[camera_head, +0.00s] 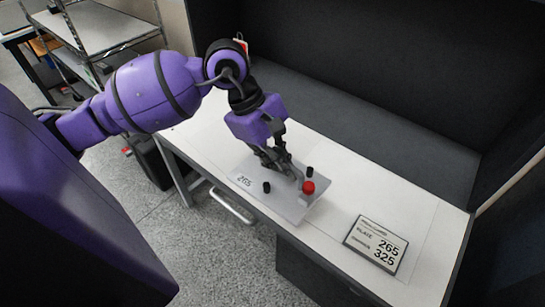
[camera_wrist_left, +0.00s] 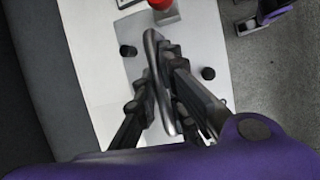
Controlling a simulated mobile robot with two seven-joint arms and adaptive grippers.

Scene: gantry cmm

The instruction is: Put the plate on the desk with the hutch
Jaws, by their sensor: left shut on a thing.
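The plate (camera_head: 252,176) is a light grey flat piece marked 265, with black knobs, a red knob (camera_head: 308,187) and a raised metal bar handle. It is over the white top of the desk with the hutch (camera_head: 345,170), close to its front edge. I cannot tell for sure whether it touches the desktop. My left gripper (camera_head: 285,172) points down and is shut on the plate's handle. In the left wrist view the handle (camera_wrist_left: 153,60) runs between the fingers, with the plate (camera_wrist_left: 190,57) below. My right gripper is not in view.
The dark hutch (camera_head: 370,60) stands behind. A wire shelf rack (camera_head: 100,28) is at the upper left. Desktop between plate and card is clear.

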